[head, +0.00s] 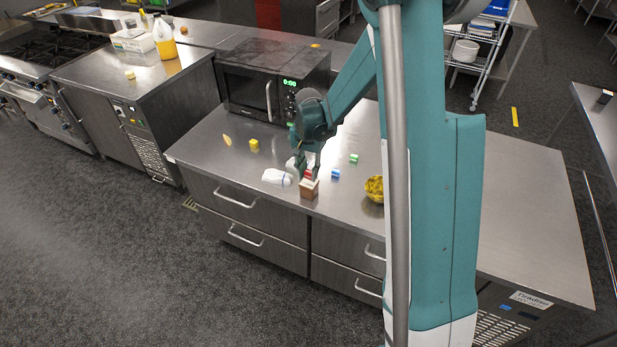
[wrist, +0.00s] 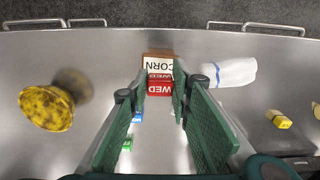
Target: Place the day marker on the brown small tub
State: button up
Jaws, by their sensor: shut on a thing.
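The red day marker (wrist: 159,88), lettered WED, is between the fingers of my gripper (wrist: 160,82) in the wrist view. My gripper is shut on it. In the head view the marker (head: 308,174) shows as a small red patch beside my gripper (head: 306,171), just above the brown small tub (head: 309,190). The tub (wrist: 158,56) has a white label reading CORN and stands near the counter's front edge. The marker overlaps the tub in the wrist view; I cannot tell whether they touch.
A white bundle (head: 276,177) lies close left of the tub. Blue (head: 335,173) and green (head: 354,159) blocks lie to the right, with a mottled yellow round object (head: 374,188) beyond. A yellow block (head: 254,145) and microwave (head: 270,84) are behind. Counter between them is clear.

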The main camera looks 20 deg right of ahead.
aim_at(308, 173)
jog(key=shift+f, duration=1.25)
jog(key=shift+f, duration=0.15)
jog(key=o, duration=0.8)
jog(key=shift+c, duration=0.2)
jog(key=shift+r, duration=6.2)
jog(key=shift+r, duration=0.1)
